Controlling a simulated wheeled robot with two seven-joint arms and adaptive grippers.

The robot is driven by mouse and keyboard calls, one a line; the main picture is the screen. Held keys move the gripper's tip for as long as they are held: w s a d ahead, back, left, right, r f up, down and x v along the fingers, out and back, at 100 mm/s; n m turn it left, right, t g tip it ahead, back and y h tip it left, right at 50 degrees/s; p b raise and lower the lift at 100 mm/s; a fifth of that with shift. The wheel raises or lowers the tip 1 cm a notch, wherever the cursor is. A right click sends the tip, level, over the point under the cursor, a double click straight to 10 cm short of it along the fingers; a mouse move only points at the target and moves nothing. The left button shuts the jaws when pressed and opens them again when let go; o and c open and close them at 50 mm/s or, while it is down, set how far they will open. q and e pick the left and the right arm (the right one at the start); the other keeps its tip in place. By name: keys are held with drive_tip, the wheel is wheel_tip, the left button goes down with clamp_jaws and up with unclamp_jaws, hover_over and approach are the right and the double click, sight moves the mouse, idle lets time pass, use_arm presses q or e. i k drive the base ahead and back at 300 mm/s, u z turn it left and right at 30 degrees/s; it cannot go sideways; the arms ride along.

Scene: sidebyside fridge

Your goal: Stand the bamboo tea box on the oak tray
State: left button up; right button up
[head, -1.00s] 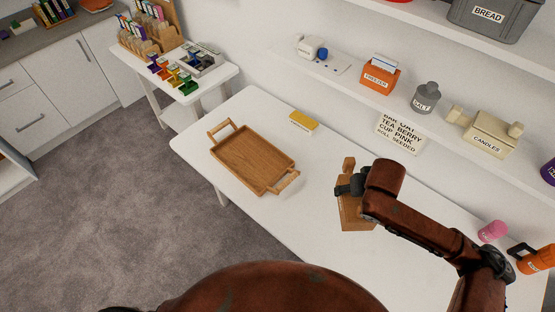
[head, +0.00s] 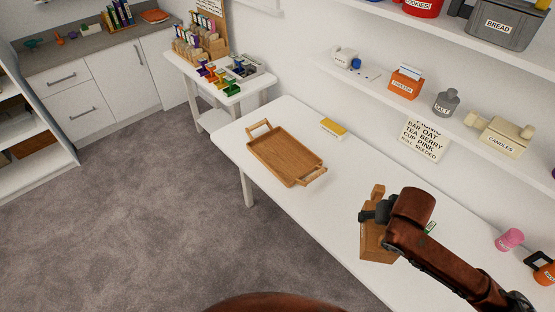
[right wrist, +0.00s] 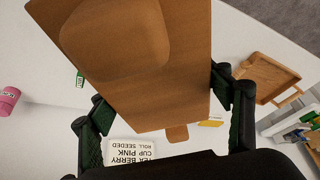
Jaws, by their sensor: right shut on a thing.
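The oak tray (head: 258,150), a light-brown rectangle with raised rims and two handles, lies empty on the white table in the head view. It also shows at the right of the right wrist view (right wrist: 262,79). My right gripper (head: 372,214) is shut on a brown wooden piece that I take for the bamboo tea box (head: 377,245); it fills the upper middle of the right wrist view (right wrist: 185,85), between the two fingers. A narrow tab sticks out at its far end. The arm covers part of it, and its height over the table is unclear. My left gripper is out of view.
A yellow-topped box (head: 333,128) lies behind the tray by the wall. A pink cup (head: 509,240) and an orange canister (head: 545,273) stand at the right. A wall shelf (head: 400,105) runs above the table (head: 300,225). The tabletop between tray and held box is clear.

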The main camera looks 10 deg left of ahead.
sight(276, 154)
drive_tip(key=u, duration=0.5)
drive_tip(key=i, duration=1)
drive_tip(key=u, duration=0.55)
drive_tip(key=i, duration=0.65)
drive_tip(key=u, duration=0.05)
